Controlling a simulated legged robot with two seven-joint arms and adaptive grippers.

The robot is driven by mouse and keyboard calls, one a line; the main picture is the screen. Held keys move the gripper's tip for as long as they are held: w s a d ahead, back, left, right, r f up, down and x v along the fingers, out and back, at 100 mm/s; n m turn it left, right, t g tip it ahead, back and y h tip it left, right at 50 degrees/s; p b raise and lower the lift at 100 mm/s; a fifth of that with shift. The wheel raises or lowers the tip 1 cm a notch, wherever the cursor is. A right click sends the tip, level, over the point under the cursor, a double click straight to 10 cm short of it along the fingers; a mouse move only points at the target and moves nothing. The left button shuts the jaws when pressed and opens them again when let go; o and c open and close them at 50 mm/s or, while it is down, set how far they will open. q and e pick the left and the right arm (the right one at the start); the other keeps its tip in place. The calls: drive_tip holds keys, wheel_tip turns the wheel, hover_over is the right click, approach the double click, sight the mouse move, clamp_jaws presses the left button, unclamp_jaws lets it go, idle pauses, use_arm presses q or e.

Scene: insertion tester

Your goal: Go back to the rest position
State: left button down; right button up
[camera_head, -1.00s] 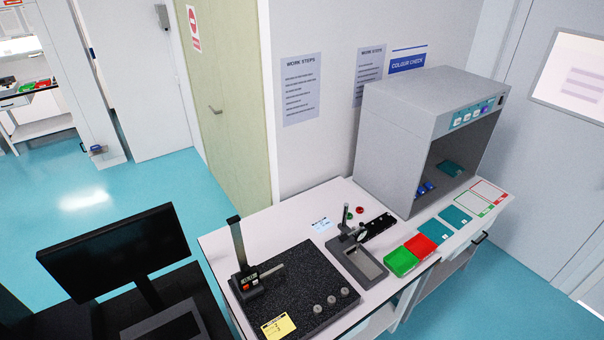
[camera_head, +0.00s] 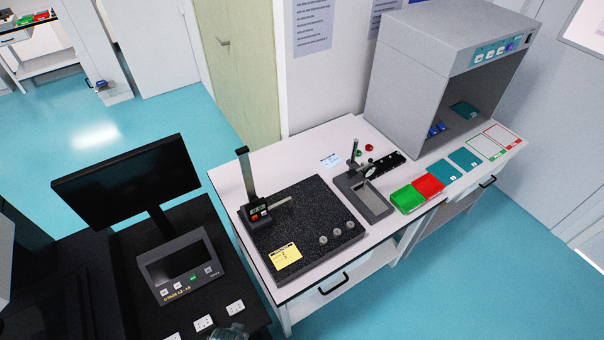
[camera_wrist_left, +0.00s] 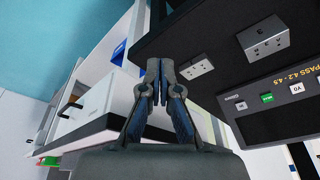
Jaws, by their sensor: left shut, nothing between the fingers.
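My left gripper (camera_wrist_left: 157,80) points up the middle of the left wrist view. Its two fingers are together, with nothing between them. It is close to the edge of a black bench that carries white socket blocks (camera_wrist_left: 267,36) and a dark tester panel (camera_wrist_left: 280,103). In the head view the tester (camera_head: 182,265) stands on the black bench at the lower left, with a black monitor (camera_head: 127,182) behind it. A small grey part shows at the bottom edge beside the socket blocks; I cannot tell whether it is my gripper. My right gripper is not in view.
A white table (camera_head: 290,150) stands right of the black bench. It carries a black granite plate (camera_head: 300,217) with a height gauge (camera_head: 249,187), a dial-gauge stand (camera_head: 364,188), a green bin (camera_head: 407,199), a red bin (camera_head: 429,185) and a grey light booth (camera_head: 408,85). Open floor lies behind.

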use_arm(q)
drive_tip(key=s+f+g+b, duration=0.1)
drive_tip(key=s+f, duration=0.2)
drive_tip(key=f, duration=0.7)
drive_tip(key=s+f+b, duration=0.1)
drive_tip(key=s+f, duration=0.2)
drive_tip(key=f, duration=0.8)
drive_tip(key=s+a+f+g+b, duration=0.1)
drive_tip(key=s+a+f+b, duration=0.1)
drive_tip(key=s+f, duration=1)
drive_tip(key=s+a, duration=0.1)
drive_tip(key=s, duration=0.2)
drive_tip(key=shift+a+f, duration=0.2)
drive_tip(key=shift+f, duration=0.2)
